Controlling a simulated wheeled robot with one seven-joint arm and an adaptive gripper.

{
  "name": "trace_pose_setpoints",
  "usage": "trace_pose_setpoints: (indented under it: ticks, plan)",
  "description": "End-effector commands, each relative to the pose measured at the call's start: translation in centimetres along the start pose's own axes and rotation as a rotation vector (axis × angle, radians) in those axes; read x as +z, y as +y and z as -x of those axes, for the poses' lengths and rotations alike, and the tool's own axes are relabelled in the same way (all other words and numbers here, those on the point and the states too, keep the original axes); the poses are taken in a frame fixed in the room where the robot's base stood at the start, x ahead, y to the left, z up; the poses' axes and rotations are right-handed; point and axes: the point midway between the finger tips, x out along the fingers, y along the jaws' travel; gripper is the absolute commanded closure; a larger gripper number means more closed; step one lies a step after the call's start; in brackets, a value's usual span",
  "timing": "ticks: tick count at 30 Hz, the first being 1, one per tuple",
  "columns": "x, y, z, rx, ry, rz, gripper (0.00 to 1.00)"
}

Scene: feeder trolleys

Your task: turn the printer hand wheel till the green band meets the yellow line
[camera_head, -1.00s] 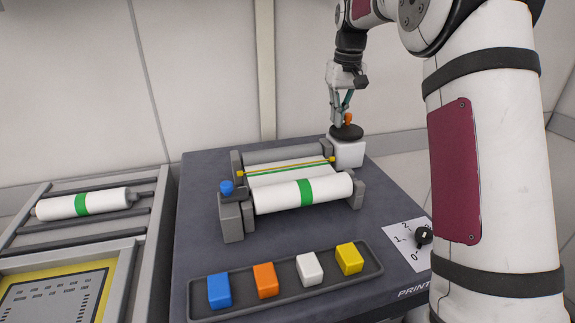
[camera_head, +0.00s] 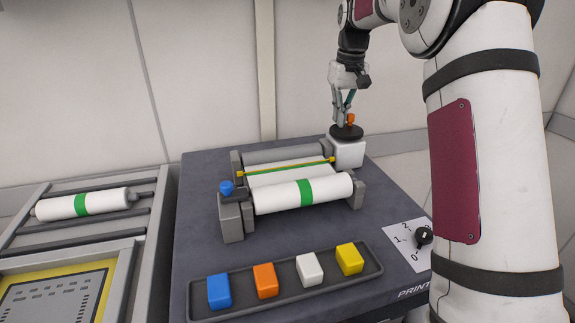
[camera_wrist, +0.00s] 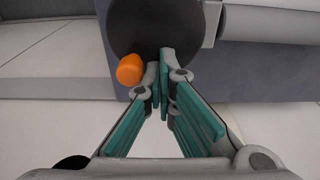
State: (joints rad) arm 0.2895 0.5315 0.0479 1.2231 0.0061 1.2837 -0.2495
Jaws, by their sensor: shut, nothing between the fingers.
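The hand wheel is a black disc (camera_head: 347,132) on a white block at the printer's back right corner. Its orange knob (camera_head: 351,118) stands up from the rim. My gripper (camera_head: 339,121) points down over the wheel, with its fingertips beside the knob. In the wrist view, the fingers (camera_wrist: 160,68) are shut with nothing between them, and the knob (camera_wrist: 130,69) is just left of them, close or touching. The yellow line (camera_head: 244,173) crosses the white web between the rollers. The thin green band (camera_head: 290,166) lies along the yellow line's near edge, with hardly any white between them.
A white roll with a green ring (camera_head: 306,191) lies in front of the web. A blue knob (camera_head: 226,187) tops the left bracket. A tray (camera_head: 290,300) of coloured blocks and a black dial (camera_head: 424,236) are nearer. Another roll (camera_head: 70,206) lies on the left trolley.

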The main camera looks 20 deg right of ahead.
Motion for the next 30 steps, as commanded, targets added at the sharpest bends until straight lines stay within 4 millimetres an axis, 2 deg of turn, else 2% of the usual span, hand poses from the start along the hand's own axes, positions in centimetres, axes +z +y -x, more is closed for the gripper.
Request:
trace_pose_setpoints:
  ticks: [1, 30]
  plan:
    - [0.55, 1.09, -0.94, 0.011, -0.023, -0.010, 1.00]
    - [0.64, 1.93, -0.93, 0.010, -0.022, -0.009, 1.00]
